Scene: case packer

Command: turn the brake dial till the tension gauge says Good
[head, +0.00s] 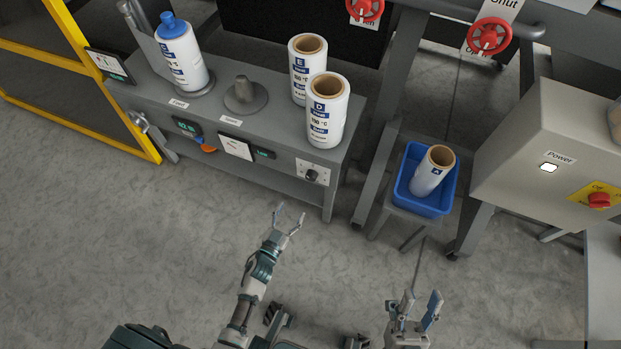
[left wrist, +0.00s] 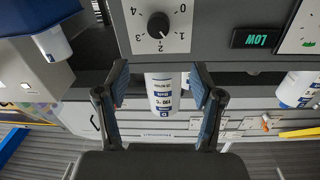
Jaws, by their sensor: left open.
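The brake dial (head: 311,175) is a black knob on a white plate at the right end of the grey bench's front. In the left wrist view the dial (left wrist: 158,25) shows upside down with a scale of 0 to 4; its white mark seems to point between 1 and 2. The tension gauge (head: 263,153) is a dark display left of the dial; in the left wrist view the gauge (left wrist: 257,39) reads LOW in green. My left gripper (head: 290,217) is open and empty, in front of and below the dial, apart from it. My right gripper (head: 420,302) is open and empty, lower right.
The bench top (head: 265,123) carries a blue-capped roll (head: 182,58), an empty spindle (head: 243,92) and rolls E (head: 306,70) and D (head: 327,110). A blue bin (head: 427,203) with roll A stands right. The floor before the bench is clear.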

